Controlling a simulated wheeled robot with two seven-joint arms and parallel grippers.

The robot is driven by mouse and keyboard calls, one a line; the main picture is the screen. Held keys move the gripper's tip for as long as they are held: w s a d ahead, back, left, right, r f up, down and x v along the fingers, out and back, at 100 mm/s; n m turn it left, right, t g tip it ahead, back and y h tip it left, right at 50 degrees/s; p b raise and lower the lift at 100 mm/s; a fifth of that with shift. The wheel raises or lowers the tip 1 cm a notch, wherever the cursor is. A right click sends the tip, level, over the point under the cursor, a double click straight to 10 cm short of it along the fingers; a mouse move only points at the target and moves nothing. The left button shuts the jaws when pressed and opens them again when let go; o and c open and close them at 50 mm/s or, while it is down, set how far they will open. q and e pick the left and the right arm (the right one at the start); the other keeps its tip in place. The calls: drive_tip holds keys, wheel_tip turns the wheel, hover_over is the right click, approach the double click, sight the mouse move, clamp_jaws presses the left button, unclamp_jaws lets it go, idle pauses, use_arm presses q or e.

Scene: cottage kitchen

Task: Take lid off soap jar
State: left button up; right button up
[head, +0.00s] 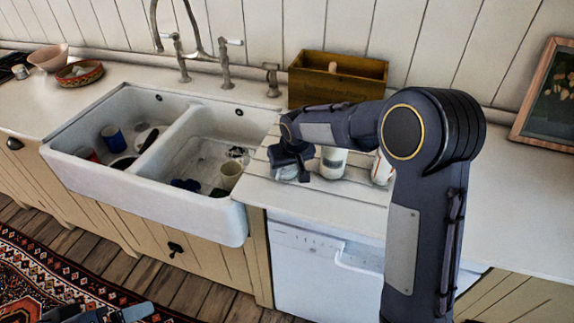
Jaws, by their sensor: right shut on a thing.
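My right gripper (290,168) points down over the counter just right of the sink. It is shut on what seems to be the lid of the soap jar; the fingers hide the lid itself. A small pale, glassy part of the soap jar (286,174) shows at the fingers, low over the ribbed drainboard. I cannot tell whether lid and jar are touching or apart. My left gripper (98,315) is at the bottom left edge, low over the rug and partly cut off, away from the counter; its opening is unclear.
A white container (333,162) and another white one (381,168) stand right of my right gripper, partly behind my arm. A wooden box (338,78) stands behind. The double sink (150,185) holds cups, including a cream one (231,175).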

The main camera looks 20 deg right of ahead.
drive_tip(key=shift+f, duration=0.15)
drive_tip(key=o, duration=1.1)
